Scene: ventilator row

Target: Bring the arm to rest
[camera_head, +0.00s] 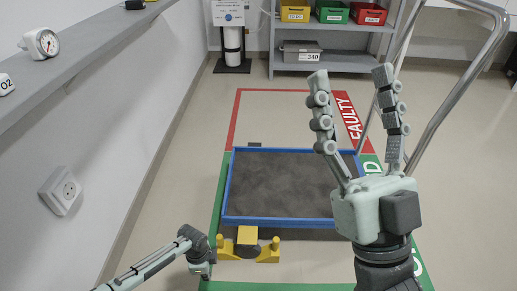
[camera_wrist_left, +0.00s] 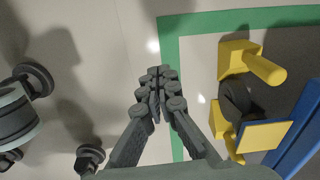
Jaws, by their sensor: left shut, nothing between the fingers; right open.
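My left gripper (camera_head: 204,268) is low at the bottom of the head view, beside the left green floor line. In the left wrist view its dark fingers (camera_wrist_left: 160,74) are together at the tips, with nothing between them and bare floor beyond. My right gripper (camera_head: 350,78) is large in the head view at the right, its two ridged fingers pointing up and spread wide apart. Nothing is between them. It stands in front of the right part of a blue-rimmed dark platform (camera_head: 280,185).
A yellow fitting (camera_head: 268,250) with a dark wheel sits at the platform's near edge; it is right of my left gripper in the wrist view (camera_wrist_left: 265,68). A metal rail (camera_head: 455,95) rises at right. A shelf with bins (camera_head: 333,12) stands behind. Floor at left is clear.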

